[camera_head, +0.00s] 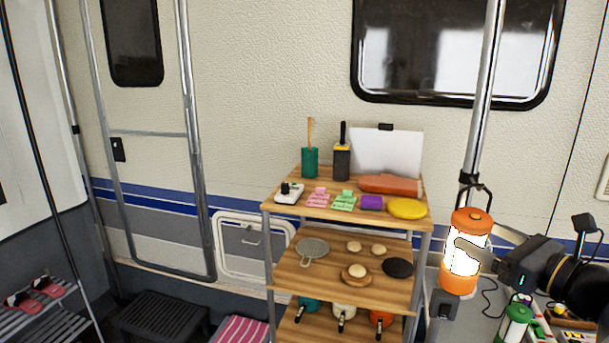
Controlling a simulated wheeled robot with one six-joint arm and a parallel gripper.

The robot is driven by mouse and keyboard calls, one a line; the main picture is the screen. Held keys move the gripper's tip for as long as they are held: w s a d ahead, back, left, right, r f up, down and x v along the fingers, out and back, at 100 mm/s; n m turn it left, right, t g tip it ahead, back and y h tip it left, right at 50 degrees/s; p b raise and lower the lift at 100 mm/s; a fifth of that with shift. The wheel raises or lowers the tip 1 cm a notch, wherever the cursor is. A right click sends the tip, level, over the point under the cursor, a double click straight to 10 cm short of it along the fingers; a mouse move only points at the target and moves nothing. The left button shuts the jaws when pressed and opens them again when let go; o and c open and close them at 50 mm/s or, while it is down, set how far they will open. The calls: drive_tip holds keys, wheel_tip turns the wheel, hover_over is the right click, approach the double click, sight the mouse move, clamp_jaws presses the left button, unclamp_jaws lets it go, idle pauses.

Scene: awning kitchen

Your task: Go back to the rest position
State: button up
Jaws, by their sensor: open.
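My gripper (482,246) is at the right, coming in from the right edge. It is open. One finger lies across the front of a lit orange lantern (473,221); the other seems to pass behind it. I cannot tell whether the fingers touch the lantern. The lantern is upright and hangs by its dark handle at the metal pole (485,90).
A wooden shelf rack (340,272) stands left of the lantern, with utensil holders, cloths and food on it. A green lantern (517,325) stands below my gripper among small items. The caravan wall (270,80) is behind. A black step stool (165,315) is lower left.

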drive_tip(key=shift+p+x, duration=0.35)
drive_tip(key=shift+x, duration=1.8)
drive_tip(key=shift+d, duration=0.1)
